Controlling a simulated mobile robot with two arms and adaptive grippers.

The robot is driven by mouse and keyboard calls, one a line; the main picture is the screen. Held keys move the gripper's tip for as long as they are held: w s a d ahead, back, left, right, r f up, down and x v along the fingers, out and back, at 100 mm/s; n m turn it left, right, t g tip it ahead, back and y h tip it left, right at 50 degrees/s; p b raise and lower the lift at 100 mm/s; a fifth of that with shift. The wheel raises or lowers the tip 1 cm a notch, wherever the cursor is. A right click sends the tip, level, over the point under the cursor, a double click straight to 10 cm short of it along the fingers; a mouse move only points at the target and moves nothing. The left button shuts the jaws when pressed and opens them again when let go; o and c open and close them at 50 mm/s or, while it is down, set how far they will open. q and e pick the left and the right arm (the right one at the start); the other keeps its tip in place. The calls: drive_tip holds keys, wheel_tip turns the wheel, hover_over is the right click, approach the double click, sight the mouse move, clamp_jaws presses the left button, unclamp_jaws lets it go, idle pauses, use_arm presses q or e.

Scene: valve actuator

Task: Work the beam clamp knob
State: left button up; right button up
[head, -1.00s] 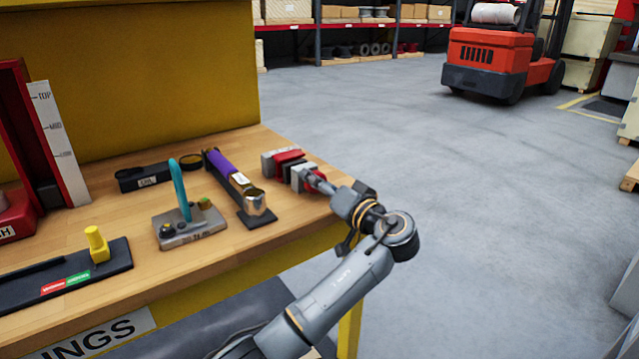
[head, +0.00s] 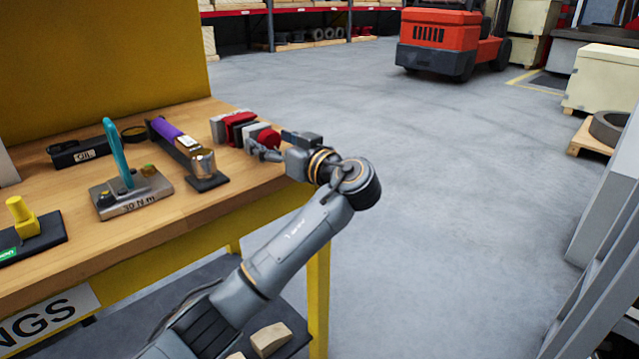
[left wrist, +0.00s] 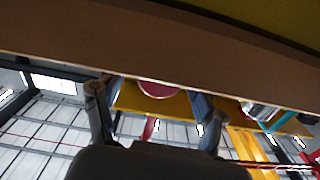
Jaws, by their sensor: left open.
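The beam clamp, a block of grey, red and dark plates (head: 233,126), sits near the table's right end. Its round red knob (head: 268,139) faces right, toward my arm. My left gripper (head: 262,153) is open and empty at the table's right edge, its fingers close to the knob and slightly below it in the head view. I cannot tell whether they touch it. In the left wrist view a red disc, likely the knob (left wrist: 158,90), shows between the two spread fingers (left wrist: 150,105), partly hidden by the table edge. My right gripper is not in view.
On the wooden table (head: 215,205) stand a teal-lever block (head: 118,155), a purple-handled tool (head: 168,130), a black box (head: 85,150) and a yellow knob on a dark base (head: 22,218). Open floor lies to the right; a red forklift (head: 438,40) stands behind.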

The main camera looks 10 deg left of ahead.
use_arm(q)
drive_tip(key=shift+s+d+n, duration=0.3)
drive_tip(key=shift+d+n, duration=0.2)
drive_tip(key=shift+n, duration=0.4)
drive_tip(key=v, duration=1.2)
drive_tip(key=shift+s+d+p, duration=0.15)
drive_tip(key=shift+s+p, duration=0.15)
drive_tip(key=shift+s, duration=0.05)
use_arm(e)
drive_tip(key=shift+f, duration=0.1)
